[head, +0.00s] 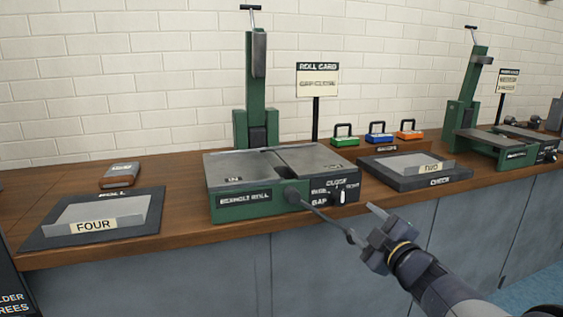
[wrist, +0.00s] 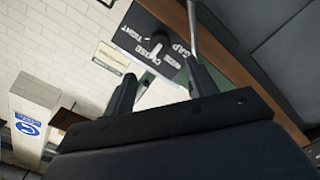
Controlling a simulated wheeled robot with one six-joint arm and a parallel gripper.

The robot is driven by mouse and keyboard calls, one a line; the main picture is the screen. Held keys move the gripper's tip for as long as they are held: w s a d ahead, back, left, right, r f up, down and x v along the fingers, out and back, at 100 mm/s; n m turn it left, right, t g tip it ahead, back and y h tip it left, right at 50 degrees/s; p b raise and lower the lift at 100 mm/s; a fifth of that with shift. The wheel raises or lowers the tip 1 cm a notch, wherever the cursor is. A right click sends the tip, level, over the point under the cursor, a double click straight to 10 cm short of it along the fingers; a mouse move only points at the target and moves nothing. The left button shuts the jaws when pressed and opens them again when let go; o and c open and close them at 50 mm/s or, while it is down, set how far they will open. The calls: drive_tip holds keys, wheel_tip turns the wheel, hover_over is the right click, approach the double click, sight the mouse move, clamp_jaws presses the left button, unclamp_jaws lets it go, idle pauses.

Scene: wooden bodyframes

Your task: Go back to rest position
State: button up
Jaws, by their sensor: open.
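My gripper (head: 367,225) is open in front of the bench, to the lower right of the green and grey roll machine (head: 258,207). A thin dark lever (head: 322,215) runs from a round hub on the machine's front down to the right. Its end lies close to one finger; I cannot tell whether they touch. In the wrist view my gripper's two fingers (wrist: 162,86) stand apart. A grey rod (wrist: 193,30) shows near the right finger. The machine's black label panel (head: 335,190) carries a small white switch.
A grey block marked FOUR (head: 120,211) lies on a dark mat at left. A tray marked TWO (head: 410,168) is at right. Small green, blue and orange padlock-like items (head: 378,138) stand behind. A second green machine (head: 475,125) is farther right. The space before the cabinet fronts (head: 330,270) is open.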

sight(342, 200)
drive_tip(key=b+x, duration=0.3)
drive_tip(key=x, duration=0.6)
drive_tip(key=shift+w+a+f, duration=0.1)
drive_tip(key=shift+w+f, duration=0.05)
drive_tip(key=shift+w+a+p, duration=0.1)
drive_tip(key=shift+w+p, duration=0.2)
drive_tip(key=shift+s+r+m+p, duration=0.15)
drive_tip(key=shift+m+p, duration=0.1)
drive_tip(key=shift+m, duration=0.35)
drive_tip(key=shift+w+r+m+p, duration=0.1)
drive_tip(key=shift+m+p, duration=0.15)
drive_tip(key=shift+m, duration=0.35)
drive_tip(key=m+p, duration=0.1)
drive_tip(key=m, duration=0.2)
drive_tip(key=shift+m, duration=0.3)
drive_tip(key=m+p, duration=0.2)
drive_tip(key=m, duration=0.4)
drive_tip(key=p+v, duration=0.2)
drive_tip(key=v, duration=0.7)
drive_tip(key=shift+d, duration=0.2)
drive_tip(key=shift+s, duration=0.1)
drive_tip(key=shift+s, duration=0.1)
